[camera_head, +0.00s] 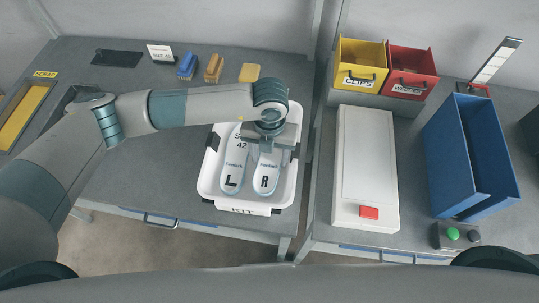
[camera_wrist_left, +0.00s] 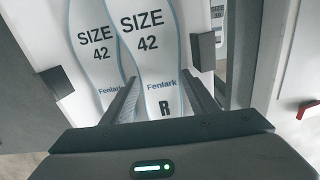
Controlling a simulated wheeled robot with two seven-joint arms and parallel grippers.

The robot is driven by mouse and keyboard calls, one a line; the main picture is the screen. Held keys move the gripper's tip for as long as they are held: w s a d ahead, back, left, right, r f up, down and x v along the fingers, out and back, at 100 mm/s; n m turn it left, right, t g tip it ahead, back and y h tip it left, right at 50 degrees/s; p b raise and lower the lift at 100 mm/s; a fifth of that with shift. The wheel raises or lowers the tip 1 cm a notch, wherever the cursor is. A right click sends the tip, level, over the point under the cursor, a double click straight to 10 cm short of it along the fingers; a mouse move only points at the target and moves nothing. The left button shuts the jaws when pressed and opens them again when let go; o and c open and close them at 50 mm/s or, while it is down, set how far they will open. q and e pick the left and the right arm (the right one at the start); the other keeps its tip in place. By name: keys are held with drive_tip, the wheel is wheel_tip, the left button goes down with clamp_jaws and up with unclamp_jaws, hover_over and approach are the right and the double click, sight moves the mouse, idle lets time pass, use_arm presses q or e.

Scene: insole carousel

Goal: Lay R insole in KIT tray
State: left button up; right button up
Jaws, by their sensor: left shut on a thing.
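The white R insole (camera_head: 266,178), marked "R" and "Fenlark", is inside the white KIT tray (camera_head: 243,207), on the right side. The L insole (camera_head: 234,172) lies to its left in the same tray. My left gripper (camera_head: 267,147) is over the tray, shut on the R insole, and hides its far part. In the left wrist view the R insole (camera_wrist_left: 155,50) shows "SIZE 42" and sits between the two fingers (camera_wrist_left: 162,98). The L insole (camera_wrist_left: 95,45) is beside it, partly overlapped in this view. I cannot tell whether the R insole touches the tray floor. My right gripper is not in view.
A blue brush (camera_head: 187,66), an orange-brown brush (camera_head: 214,68) and a yellow block (camera_head: 249,72) stand behind my arm. The yellow SCRAP slot (camera_head: 22,115) is at far left. Right of the tray are a white box (camera_head: 362,160), yellow bin (camera_head: 360,58), red bin (camera_head: 409,70) and blue holder (camera_head: 468,155).

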use_arm(q)
drive_tip(key=shift+f, duration=0.25)
drive_tip(key=o, duration=1)
drive_tip(key=shift+o, duration=0.2)
drive_tip(key=shift+r, duration=0.15)
